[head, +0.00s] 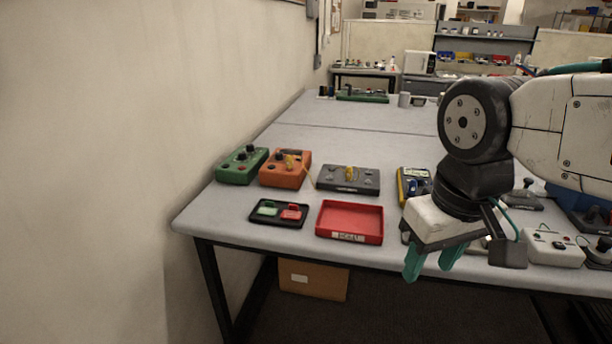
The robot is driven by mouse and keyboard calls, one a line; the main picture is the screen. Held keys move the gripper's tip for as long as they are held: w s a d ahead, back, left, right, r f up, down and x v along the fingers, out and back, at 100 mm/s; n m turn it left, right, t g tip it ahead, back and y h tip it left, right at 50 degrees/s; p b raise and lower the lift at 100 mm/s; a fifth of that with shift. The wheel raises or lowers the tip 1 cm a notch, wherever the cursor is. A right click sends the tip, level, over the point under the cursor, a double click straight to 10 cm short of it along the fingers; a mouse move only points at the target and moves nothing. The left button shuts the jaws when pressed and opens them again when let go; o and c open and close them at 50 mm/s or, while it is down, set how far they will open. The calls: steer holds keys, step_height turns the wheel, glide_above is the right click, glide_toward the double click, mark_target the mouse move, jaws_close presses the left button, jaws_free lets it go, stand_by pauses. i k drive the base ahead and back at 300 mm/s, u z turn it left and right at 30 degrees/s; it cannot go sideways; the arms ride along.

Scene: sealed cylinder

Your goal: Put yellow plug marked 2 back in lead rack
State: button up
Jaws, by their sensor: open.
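A yellow plug (289,162) is at the top of the orange instrument box (272,177) in the head view, with a thin yellow lead running down to the right. Another yellow piece (349,174) stands on a dark grey block (369,185) with a small label, which looks like the lead rack. The number 2 is too small to make out on either yellow piece. My gripper (432,264), with green fingers pointing down, is open and empty at the table's front edge, well to the right of and nearer than these things.
A green box (237,166) stands left of the orange one. In front are a black tray (261,221) with green and red tags and an empty red tray (325,222). A yellow meter (404,179) and a white box (553,251) are near my arm. The table behind is mostly clear.

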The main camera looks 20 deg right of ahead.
mark_target(289, 162)
steer(key=u, duration=0.5)
steer(key=k, duration=0.7)
steer(key=u, duration=0.65)
steer(key=i, duration=1.45)
steer(key=z, duration=1.15)
steer(key=i, duration=0.55)
steer(key=z, duration=0.6)
